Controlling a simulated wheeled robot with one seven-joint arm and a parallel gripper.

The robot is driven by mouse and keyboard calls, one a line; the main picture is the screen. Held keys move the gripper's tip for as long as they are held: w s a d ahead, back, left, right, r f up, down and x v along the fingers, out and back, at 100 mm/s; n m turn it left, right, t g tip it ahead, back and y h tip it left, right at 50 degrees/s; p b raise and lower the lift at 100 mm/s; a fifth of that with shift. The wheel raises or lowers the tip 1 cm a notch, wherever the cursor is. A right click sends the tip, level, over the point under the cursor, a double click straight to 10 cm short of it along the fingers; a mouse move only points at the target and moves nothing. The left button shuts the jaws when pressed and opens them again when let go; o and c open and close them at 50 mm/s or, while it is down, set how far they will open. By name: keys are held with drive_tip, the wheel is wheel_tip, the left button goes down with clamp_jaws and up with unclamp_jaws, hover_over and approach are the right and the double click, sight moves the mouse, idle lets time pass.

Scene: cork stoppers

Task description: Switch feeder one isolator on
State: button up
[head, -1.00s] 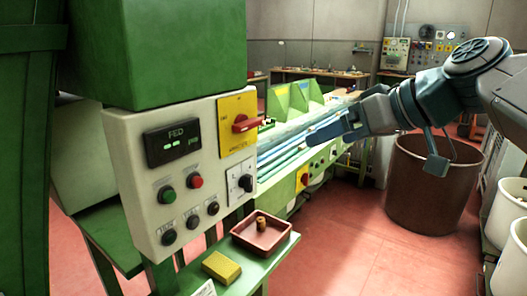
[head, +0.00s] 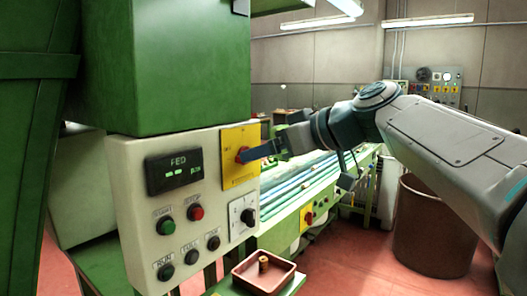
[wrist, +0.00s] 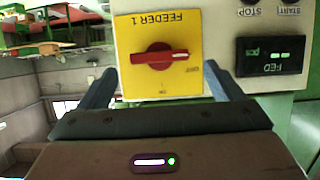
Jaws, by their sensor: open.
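The feeder one isolator is a red rotary handle (wrist: 160,56) on a yellow plate (wrist: 187,80) marked FEEDER 1, seen upside down in the wrist view. The handle lies horizontally, its white-marked end towards OFF; the ON mark is at the plate's lower middle in that picture. In the head view the yellow plate (head: 239,172) is at the panel's upper right and my finger mostly hides the handle. My gripper (wrist: 159,70) is open in front of the plate, one finger to each side of the handle. I cannot tell whether either finger touches it.
The pale control panel (head: 140,215) carries a FED display (head: 174,172), green and red buttons and a black knob (head: 247,216). Below it is a reddish tray (head: 285,284) with a cork. A green housing (head: 170,60) overhangs the panel. A brown bin (head: 432,235) stands at right.

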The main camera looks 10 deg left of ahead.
drive_tip(key=shift+x, duration=1.15)
drive_tip(key=shift+f, duration=0.1)
drive_tip(key=c, duration=1)
